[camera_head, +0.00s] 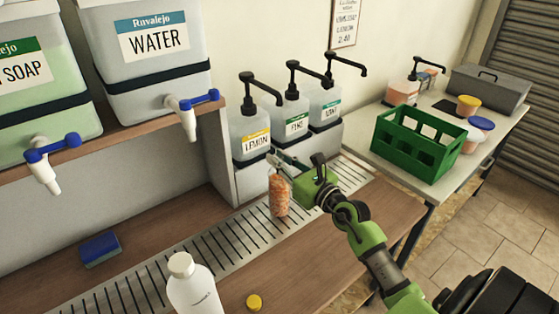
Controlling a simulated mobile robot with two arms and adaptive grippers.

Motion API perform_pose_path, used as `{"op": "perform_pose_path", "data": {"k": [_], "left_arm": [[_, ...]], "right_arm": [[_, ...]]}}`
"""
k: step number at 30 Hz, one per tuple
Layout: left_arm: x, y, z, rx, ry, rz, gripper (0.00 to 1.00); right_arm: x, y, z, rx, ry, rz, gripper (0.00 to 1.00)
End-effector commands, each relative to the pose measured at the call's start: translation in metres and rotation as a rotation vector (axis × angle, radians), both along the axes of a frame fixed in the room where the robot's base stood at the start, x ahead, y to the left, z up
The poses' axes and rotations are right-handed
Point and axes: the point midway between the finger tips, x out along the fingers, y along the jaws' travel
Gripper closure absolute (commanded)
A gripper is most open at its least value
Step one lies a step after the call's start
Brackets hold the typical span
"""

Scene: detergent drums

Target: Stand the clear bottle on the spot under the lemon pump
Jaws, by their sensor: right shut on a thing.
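The lemon pump (250,134) is a pale container with a yellow label and black pump head, leftmost of three on a grey stand. My right gripper (281,168) is shut on the upper part of the clear bottle (279,197), which looks orange and mottled. The bottle is upright over the slatted drain strip (238,240), in front of the stand and a little right of the lemon pump. I cannot tell whether its base touches the strip. The gripper hides its top. The spot under the pump cannot be made out. My left gripper is not in view.
A white bottle (193,287) and a yellow cap (254,302) are at the front. A blue sponge (100,250) lies left. Water (155,45) and soap tanks with taps stand on the shelf. A green crate (416,145) is on the right table.

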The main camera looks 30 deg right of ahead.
Motion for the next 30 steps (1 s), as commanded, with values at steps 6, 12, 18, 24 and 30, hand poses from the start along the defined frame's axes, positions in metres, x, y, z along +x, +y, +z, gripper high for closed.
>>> {"op": "perform_pose_path", "data": {"k": [6, 12, 18, 24, 30], "left_arm": [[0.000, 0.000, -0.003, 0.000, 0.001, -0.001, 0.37], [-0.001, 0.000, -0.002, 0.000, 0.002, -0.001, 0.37], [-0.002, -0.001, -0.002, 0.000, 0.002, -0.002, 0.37], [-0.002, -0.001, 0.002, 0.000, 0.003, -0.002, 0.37], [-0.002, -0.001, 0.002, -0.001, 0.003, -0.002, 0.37]], "right_arm": [[0.000, 0.000, -0.001, -0.001, -0.005, -0.001, 1.00], [0.000, 0.000, -0.003, 0.000, 0.000, 0.000, 0.67], [0.000, 0.000, -0.002, 0.000, 0.000, 0.000, 0.67], [-0.011, -0.001, 0.000, 0.000, 0.002, -0.001, 0.67], [-0.042, -0.004, -0.001, 0.000, 0.002, -0.001, 0.67]]}}
